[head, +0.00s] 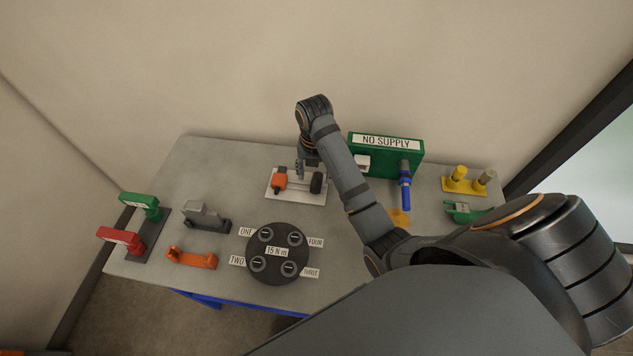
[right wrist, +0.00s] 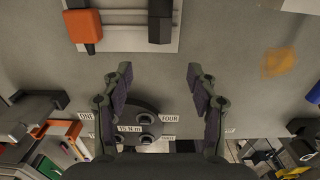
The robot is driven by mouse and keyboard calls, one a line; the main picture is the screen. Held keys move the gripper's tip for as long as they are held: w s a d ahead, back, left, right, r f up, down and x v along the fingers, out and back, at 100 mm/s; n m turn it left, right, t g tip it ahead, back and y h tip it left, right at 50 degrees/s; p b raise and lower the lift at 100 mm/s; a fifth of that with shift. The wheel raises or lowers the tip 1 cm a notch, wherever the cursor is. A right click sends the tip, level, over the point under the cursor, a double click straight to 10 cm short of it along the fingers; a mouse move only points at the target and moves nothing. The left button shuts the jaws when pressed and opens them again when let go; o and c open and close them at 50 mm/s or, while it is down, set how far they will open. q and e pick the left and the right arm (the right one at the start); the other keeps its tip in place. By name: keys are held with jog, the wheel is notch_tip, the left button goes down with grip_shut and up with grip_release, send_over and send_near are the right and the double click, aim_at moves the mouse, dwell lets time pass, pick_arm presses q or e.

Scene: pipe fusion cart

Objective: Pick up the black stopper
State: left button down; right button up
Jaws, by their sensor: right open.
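The black stopper (head: 316,183) appears to be the dark block at the right end of a white plate (head: 300,198) on the table. In the right wrist view, the stopper (right wrist: 160,22) is at the top, beyond the fingertips. An orange block (head: 279,181) sits at the plate's left end, with pale rods between. My right gripper (head: 301,170) hangs over the back of the plate, left of the stopper and not touching it as far as I can tell. In the wrist view its fingers (right wrist: 160,75) are apart with nothing between them. My left gripper is not in view.
A round dark plate (head: 278,280) with several knobs stands in front. The green "NO SUPPLY" box (head: 408,157) with a blue-handled part (head: 405,195) is right of my forearm. A grey clamp (head: 205,216) and an orange bracket (head: 190,259) stand left. The table's back left is clear.

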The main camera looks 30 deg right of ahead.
aim_at(315, 187)
jog(key=f+b, duration=0.1)
jog(key=f, duration=0.2)
jog(key=f+b, duration=0.1)
jog(key=shift+w+d+f+b, duration=0.25)
jog(key=shift+w+d+b, duration=0.05)
jog(key=shift+w+b, duration=0.05)
jog(key=shift+w+f, duration=0.1)
jog(key=shift+f, duration=0.15)
notch_tip(315, 187, down, 5)
jog(key=b, duration=0.3)
jog(key=shift+r+b, duration=0.2)
jog(key=shift+b, duration=0.2)
jog(key=shift+f, duration=0.15)
jog(key=shift+c, duration=0.4)
jog(key=shift+a, duration=0.1)
jog(key=shift+c, duration=1.1)
jog(key=c, duration=0.5)
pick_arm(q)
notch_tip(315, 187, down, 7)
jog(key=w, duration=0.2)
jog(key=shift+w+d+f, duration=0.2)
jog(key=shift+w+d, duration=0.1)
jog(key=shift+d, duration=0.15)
pick_arm(e)
grip_shut()
